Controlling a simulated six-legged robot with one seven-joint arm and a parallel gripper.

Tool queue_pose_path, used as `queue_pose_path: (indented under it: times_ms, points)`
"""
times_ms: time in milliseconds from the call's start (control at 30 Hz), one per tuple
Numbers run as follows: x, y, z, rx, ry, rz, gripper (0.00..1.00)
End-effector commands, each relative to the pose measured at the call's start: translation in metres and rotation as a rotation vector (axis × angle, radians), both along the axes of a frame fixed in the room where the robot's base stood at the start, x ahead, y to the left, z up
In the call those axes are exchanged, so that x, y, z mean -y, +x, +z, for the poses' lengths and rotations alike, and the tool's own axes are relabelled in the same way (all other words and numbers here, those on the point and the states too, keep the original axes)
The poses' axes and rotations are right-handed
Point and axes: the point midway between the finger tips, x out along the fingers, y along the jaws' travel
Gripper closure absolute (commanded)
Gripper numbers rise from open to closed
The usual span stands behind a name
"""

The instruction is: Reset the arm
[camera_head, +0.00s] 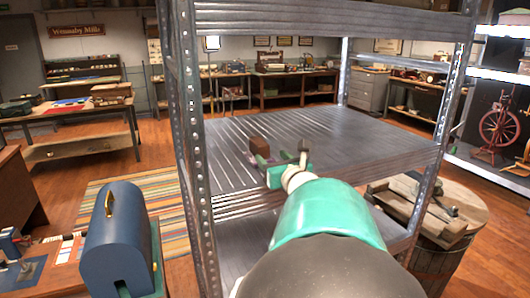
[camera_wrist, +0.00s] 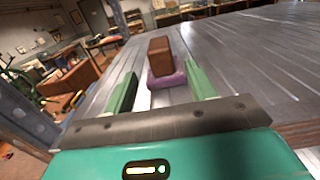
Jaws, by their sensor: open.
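My gripper (camera_head: 281,165) reaches over the middle shelf (camera_head: 350,140) of a metal rack in the head view. In the wrist view my gripper (camera_wrist: 162,92) shows two green fingers spread apart. A brown block-like object on a purple base (camera_wrist: 161,62) sits on the shelf just beyond the fingertips, roughly centred between them. The same brown object (camera_head: 260,146) shows in the head view, just left of the gripper. Nothing is held between the fingers.
Perforated metal posts (camera_head: 187,130) frame the shelf, with an upper shelf (camera_head: 320,20) overhead. A blue domed case (camera_head: 117,240) stands at the lower left. A round wooden barrel (camera_head: 440,250) stands at the right. The shelf's right part is clear.

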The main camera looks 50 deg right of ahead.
Motion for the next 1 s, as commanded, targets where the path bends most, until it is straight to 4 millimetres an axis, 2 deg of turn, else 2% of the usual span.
queue_pose_path:
  times_ms: [100,200,767,867,1000]
  points:
    - [-0.008,-0.013,0.000,0.000,-0.001,0.001,0.44]
    - [-0.010,-0.017,0.000,0.001,0.000,0.001,0.44]
    - [-0.011,-0.017,0.000,-0.001,-0.002,0.002,0.44]
    - [-0.017,-0.011,0.002,-0.028,-0.027,0.030,0.44]
    - [-0.046,0.013,0.009,-0.154,-0.156,0.155,0.44]
